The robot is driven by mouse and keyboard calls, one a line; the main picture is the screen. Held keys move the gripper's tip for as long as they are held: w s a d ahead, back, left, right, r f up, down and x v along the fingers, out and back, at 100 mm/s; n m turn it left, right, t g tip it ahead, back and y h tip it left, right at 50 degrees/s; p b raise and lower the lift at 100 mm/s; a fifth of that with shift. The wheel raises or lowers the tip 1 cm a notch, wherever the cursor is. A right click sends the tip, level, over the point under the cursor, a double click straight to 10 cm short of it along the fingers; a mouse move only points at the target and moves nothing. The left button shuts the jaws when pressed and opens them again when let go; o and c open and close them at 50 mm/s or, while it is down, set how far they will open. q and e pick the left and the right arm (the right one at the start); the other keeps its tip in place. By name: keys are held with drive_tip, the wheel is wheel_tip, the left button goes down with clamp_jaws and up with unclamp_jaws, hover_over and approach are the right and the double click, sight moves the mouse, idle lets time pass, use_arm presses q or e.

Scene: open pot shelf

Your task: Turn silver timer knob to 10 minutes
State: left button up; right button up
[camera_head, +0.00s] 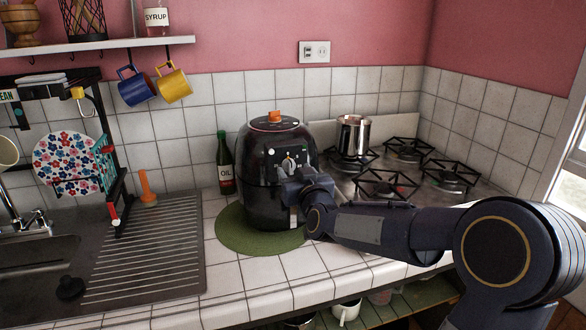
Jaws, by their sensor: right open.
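A black air fryer (258,165) stands upright on a round green mat (232,236) on the white tiled counter. The silver timer knob (288,165) is on the upper front of the air fryer, on a small dial panel. My right gripper (291,178) is at the front of the air fryer, just below the knob, with its arm coming in from the right. It is open, though its fingers are dark and small against the black body. I cannot tell whether it touches the knob. The knob's exact setting is too small to read. My left gripper is not in view.
An oil bottle (225,165) stands left of the air fryer. A gas stove (400,172) with a metal pot (353,135) is to the right. A sink with a ribbed drainboard (150,250) is at left. Mugs (136,87) hang under a shelf (90,47). The counter's front edge is near my right arm.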

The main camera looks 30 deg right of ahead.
sight(291, 166)
drive_tip(key=shift+x, duration=1.55)
drive_tip(key=shift+a, duration=0.1)
drive_tip(key=shift+c, duration=0.4)
